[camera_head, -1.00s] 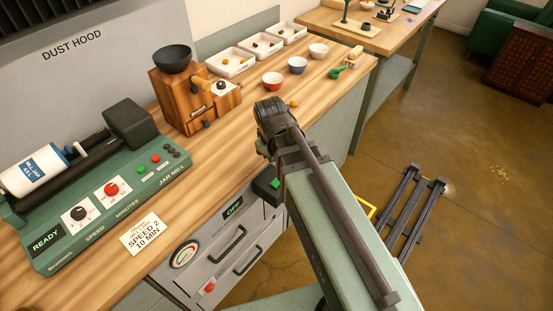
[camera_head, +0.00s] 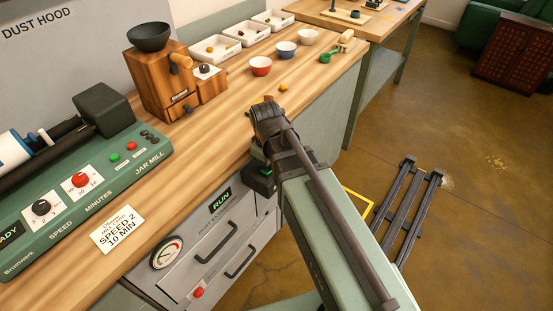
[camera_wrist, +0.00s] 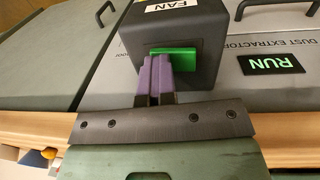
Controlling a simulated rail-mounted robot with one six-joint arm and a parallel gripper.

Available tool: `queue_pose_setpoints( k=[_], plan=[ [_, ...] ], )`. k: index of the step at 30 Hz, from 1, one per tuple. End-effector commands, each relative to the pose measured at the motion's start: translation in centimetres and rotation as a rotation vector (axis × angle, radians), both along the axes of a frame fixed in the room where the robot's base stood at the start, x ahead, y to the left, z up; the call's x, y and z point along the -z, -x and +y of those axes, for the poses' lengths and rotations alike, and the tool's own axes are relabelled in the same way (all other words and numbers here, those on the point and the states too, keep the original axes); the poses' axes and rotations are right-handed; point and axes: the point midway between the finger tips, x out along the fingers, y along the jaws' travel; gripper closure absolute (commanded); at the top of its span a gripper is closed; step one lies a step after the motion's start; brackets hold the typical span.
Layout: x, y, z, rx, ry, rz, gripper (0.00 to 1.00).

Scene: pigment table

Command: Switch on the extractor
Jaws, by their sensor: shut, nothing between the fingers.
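The dust extractor (camera_head: 205,240) is a grey unit set under the front of the bench. Its display (camera_head: 221,200) reads RUN in green, and the display in the wrist view (camera_wrist: 272,63) reads the same. A dark box labelled FAN (camera_wrist: 195,25) carries a bright green switch (camera_wrist: 186,56); the box also shows partly in the head view (camera_head: 259,184). My gripper (camera_wrist: 160,62) is shut and empty, its purple fingertips in front of the left part of the switch. They appear to touch it, but contact cannot be told for certain.
The extractor has a round gauge (camera_head: 167,252), a red button (camera_head: 198,292) and dark handles (camera_head: 217,243). On the wooden bench stand a jar mill (camera_head: 100,170), a wooden grinder (camera_head: 160,85), bowls (camera_head: 260,66) and white trays. A dark rack (camera_head: 408,205) lies on the floor at right.

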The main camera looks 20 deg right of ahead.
Motion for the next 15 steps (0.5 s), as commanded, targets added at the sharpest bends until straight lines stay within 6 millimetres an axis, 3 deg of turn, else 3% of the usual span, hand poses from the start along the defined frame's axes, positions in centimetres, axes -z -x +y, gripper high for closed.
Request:
queue_pose_setpoints(
  k=[15],
  plan=[
    [-0.35,0.75,0.82,0.001,0.001,0.000,1.00]
  ],
)
